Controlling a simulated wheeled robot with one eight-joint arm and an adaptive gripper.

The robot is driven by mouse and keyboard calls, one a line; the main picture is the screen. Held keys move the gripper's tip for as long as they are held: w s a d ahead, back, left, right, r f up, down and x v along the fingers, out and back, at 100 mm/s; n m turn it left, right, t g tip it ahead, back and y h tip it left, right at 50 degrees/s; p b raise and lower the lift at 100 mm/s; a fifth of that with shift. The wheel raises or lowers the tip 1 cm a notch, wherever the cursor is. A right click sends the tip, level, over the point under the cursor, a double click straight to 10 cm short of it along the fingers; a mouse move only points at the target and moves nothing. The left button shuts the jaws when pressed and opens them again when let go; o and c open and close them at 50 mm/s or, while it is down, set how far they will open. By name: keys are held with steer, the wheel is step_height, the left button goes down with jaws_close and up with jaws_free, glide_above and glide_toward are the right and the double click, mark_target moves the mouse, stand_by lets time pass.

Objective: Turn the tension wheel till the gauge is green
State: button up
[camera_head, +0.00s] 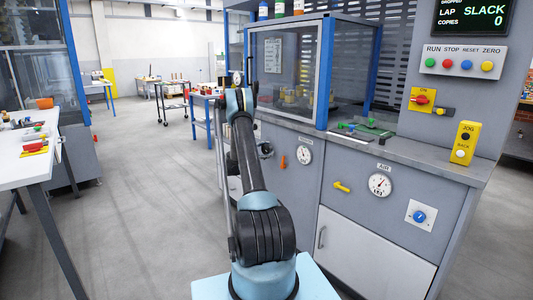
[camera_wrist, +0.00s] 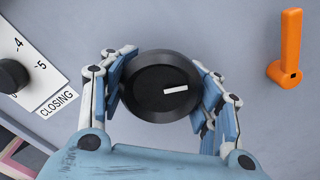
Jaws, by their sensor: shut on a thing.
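A round black knob (camera_wrist: 153,78) with a white pointer mark sits on the grey panel in the wrist view. I take it for the tension wheel, but no label on it shows. My gripper (camera_wrist: 163,92) is shut on it, with one finger on each side of its rim. In the head view my arm hides most of that spot. A white round gauge (camera_head: 305,153) is on the cabinet front, right of the orange lever (camera_head: 283,161). Its needle and any green zone are too small to read. The screen (camera_head: 470,17) reads "LAP SLACK".
The orange lever (camera_wrist: 287,48) is right of my gripper in the wrist view. A dial plate (camera_wrist: 38,65) marked "CLOSING" is at the left. An "AIR" gauge (camera_head: 380,184), a yellow lever (camera_head: 342,187) and a blue knob (camera_head: 419,216) are further right. The left floor is clear.

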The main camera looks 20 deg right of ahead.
steer(key=m, duration=0.7)
steer(key=shift+s+d+m, duration=0.1)
steer(key=shift+m, duration=0.2)
steer(key=m, duration=0.4)
steer(key=shift+c, duration=0.2)
steer(key=shift+m, duration=1.2)
steer(key=o, duration=1.2)
steer(key=v, duration=1.2)
